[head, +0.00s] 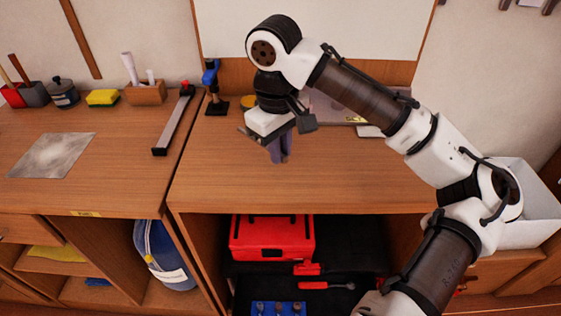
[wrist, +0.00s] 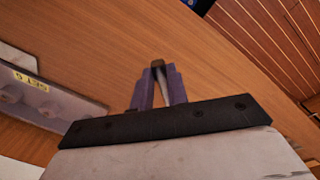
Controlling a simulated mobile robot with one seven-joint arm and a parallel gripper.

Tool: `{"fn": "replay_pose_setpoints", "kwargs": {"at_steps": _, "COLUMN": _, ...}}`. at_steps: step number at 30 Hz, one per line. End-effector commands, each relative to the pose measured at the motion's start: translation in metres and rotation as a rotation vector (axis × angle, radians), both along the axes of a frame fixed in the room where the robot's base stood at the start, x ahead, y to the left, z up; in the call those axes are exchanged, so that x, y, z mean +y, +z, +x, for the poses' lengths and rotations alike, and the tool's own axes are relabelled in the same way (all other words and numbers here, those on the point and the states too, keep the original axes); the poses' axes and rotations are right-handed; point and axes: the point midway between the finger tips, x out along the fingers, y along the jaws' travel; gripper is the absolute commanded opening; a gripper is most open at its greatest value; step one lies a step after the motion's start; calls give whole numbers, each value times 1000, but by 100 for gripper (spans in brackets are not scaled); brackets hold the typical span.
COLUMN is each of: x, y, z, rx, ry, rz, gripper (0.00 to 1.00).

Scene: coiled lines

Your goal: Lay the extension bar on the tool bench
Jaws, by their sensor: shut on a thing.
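My gripper (head: 279,158) hangs fingers-down over the wooden top of the tool bench (head: 225,180), in the middle of the head view. In the wrist view its two purple fingers (wrist: 158,72) come together at their tips. A small dark piece shows between the tips, and I take it to be the extension bar (wrist: 158,64). Most of it is hidden by the fingers, and I cannot make it out in the head view. I cannot tell whether it touches the bench top.
A grey case with a yellow label (wrist: 30,82) lies behind my gripper. A blue clamp (head: 211,85) stands at the back left. Below are a red toolbox (head: 272,237) and a dark drawer with a red-handled ratchet (head: 325,286). The bench front is clear.

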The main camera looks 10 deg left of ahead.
Motion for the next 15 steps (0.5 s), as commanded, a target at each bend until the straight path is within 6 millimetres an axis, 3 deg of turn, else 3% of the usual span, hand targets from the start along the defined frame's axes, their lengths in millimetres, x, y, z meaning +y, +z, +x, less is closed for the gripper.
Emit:
{"fn": "replay_pose_setpoints", "kwargs": {"at_steps": 9, "x": 0, "y": -40, "z": -1, "rx": 1, "ry": 1, "rz": 1, "gripper": 0}}
{"fn": "replay_pose_setpoints", "kwargs": {"at_steps": 15, "x": 0, "y": -41, "z": 0, "rx": 0, "ry": 1, "rz": 0, "gripper": 0}}
